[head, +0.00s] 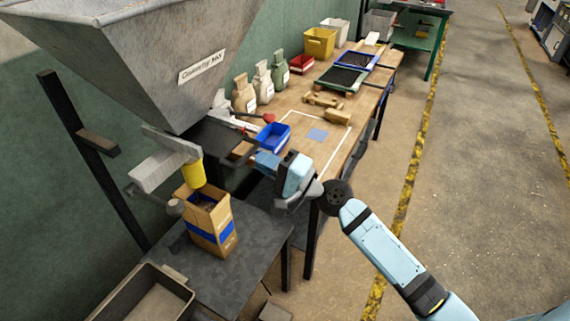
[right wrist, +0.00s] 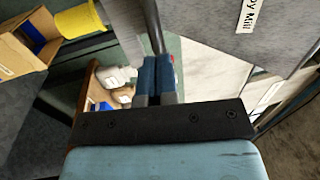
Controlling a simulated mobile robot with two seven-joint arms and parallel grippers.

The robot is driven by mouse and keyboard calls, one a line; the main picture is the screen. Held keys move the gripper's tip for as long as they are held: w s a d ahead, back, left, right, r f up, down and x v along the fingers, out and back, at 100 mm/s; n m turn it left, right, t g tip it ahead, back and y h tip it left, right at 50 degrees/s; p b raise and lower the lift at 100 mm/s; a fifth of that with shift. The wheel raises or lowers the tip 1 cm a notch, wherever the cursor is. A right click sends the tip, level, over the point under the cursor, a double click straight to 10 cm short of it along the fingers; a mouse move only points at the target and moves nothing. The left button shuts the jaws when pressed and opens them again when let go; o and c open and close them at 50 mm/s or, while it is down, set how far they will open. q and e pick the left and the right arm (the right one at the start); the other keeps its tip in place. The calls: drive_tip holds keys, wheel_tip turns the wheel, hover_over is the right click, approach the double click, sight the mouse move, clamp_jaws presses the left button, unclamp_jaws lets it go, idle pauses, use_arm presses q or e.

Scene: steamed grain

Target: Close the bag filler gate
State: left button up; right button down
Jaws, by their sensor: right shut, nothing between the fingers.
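The grey hopper (head: 150,60) with a label stands at upper left. Under it is the bag filler, with a pale grey housing (head: 160,168) and a yellow spout (head: 194,173). The spout also shows in the right wrist view (right wrist: 80,20). An open brown bag (head: 210,222) with a blue band stands upright below the spout. A dark flat plate (head: 212,138) shows under the hopper. My right gripper (head: 265,159) is shut and empty, right of the filler. In the right wrist view a grey rod (right wrist: 152,25) lines up with its blue fingertips (right wrist: 156,75); I cannot tell whether they touch. My left gripper is not in view.
The bag stands on a dark table (head: 255,245). A wooden workbench (head: 335,130) behind holds a blue bin (head: 273,136), several small sacks and trays. A grey tray (head: 150,295) is at lower left. The floor to the right is open.

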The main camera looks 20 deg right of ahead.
sight(245, 154)
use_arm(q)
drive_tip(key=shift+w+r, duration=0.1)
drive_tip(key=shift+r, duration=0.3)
use_arm(e)
drive_tip(key=shift+w+a+r, duration=0.1)
drive_tip(key=shift+w+a, duration=0.25)
drive_tip(key=shift+w, duration=0.1)
drive_tip(key=x, duration=0.4)
drive_tip(key=shift+w+f, duration=0.1)
drive_tip(key=shift+f, duration=0.2)
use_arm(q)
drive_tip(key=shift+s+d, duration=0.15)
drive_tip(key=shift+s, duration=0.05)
use_arm(e)
drive_tip(key=shift+r, duration=0.15)
